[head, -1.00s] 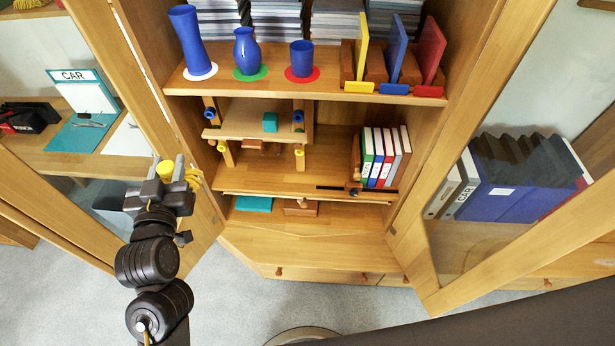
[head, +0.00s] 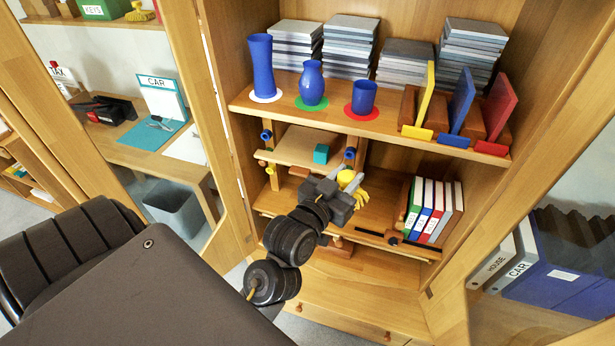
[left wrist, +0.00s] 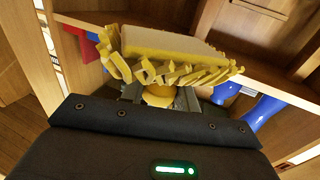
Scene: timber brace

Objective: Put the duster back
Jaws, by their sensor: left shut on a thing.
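My left gripper (head: 352,184) is shut on the yellow duster (head: 361,198), which has a round yellow knob and a ragged fringe. The gripper is in front of the cabinet's middle shelf, between the small timber frame (head: 297,148) and the row of binders. In the left wrist view the duster (left wrist: 175,45) is just beyond the fingers, with its pale flat face and yellow fringe showing. The gripper's fingers partly hide its knob there. My right gripper is out of view.
Blue vases (head: 262,66) on coloured discs and coloured panels (head: 461,98) fill the shelf above. Binders (head: 433,208) stand right of the gripper. Open glass doors flank the cabinet. A green KEYS box (head: 104,8) and another yellow item (head: 140,12) are at the upper left.

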